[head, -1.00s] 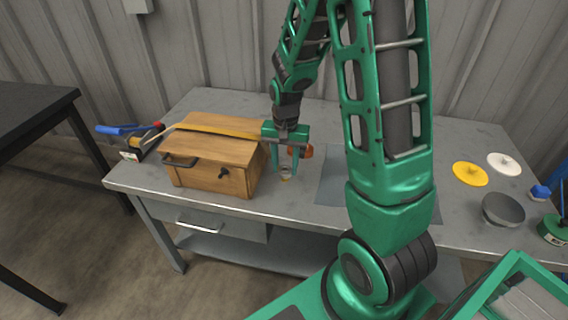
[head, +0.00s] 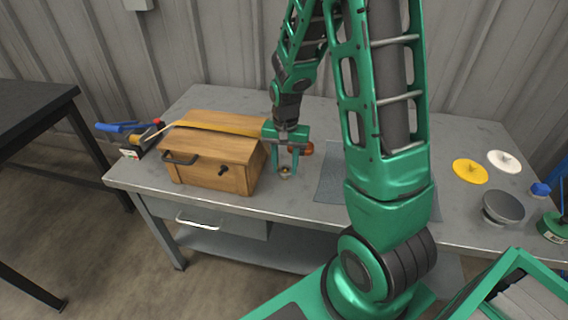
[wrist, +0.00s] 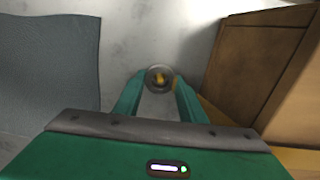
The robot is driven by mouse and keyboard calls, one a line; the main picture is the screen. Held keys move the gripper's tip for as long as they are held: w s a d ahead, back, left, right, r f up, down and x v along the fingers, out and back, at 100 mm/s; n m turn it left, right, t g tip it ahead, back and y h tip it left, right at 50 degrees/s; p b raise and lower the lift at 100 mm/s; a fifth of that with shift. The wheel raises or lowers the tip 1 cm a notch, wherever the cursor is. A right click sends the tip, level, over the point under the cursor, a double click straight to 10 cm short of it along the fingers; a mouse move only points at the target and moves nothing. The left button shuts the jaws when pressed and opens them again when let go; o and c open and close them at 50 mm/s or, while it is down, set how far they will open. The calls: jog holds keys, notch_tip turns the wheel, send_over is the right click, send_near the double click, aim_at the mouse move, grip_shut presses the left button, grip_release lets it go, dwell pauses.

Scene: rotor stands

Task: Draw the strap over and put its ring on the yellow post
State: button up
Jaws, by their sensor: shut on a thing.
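The yellow strap (head: 215,128) runs across the top of a wooden chest (head: 212,176) from a ratchet-like piece (head: 139,143) on the left to my gripper (head: 286,173). My gripper is shut on the strap's ring (wrist: 160,70), low over the tabletop just right of the chest. In the wrist view the yellow post (wrist: 160,78) shows inside the ring's outline. Whether the ring is around the post or still above it, I cannot tell. In the head view the fingertips and ring hide the post.
A blue-handled tool (head: 127,127) lies at the bench's left end. A grey mat (head: 330,178) lies right of my gripper. Yellow (head: 470,172) and white (head: 504,161) discs and a grey round dish (head: 502,207) are at the right. An orange-brown round thing (head: 301,148) shows beside my gripper.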

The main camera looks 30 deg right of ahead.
jog(key=shift+f, duration=0.6)
jog(key=o, duration=1.6)
jog(key=shift+c, duration=0.2)
notch_tip(320, 180, up, 9)
dwell(0.9)
dwell(0.5)
jog(key=s+d+r+n, duration=0.1)
jog(key=s+r, duration=0.4)
jog(key=s, duration=0.7)
jog(key=s+d+r+n, duration=0.1)
jog(key=s+d+r, duration=0.2)
jog(key=s, duration=1)
notch_tip(320, 180, up, 2)
jog(key=shift+r+n, duration=0.1)
jog(key=shift+n, duration=0.2)
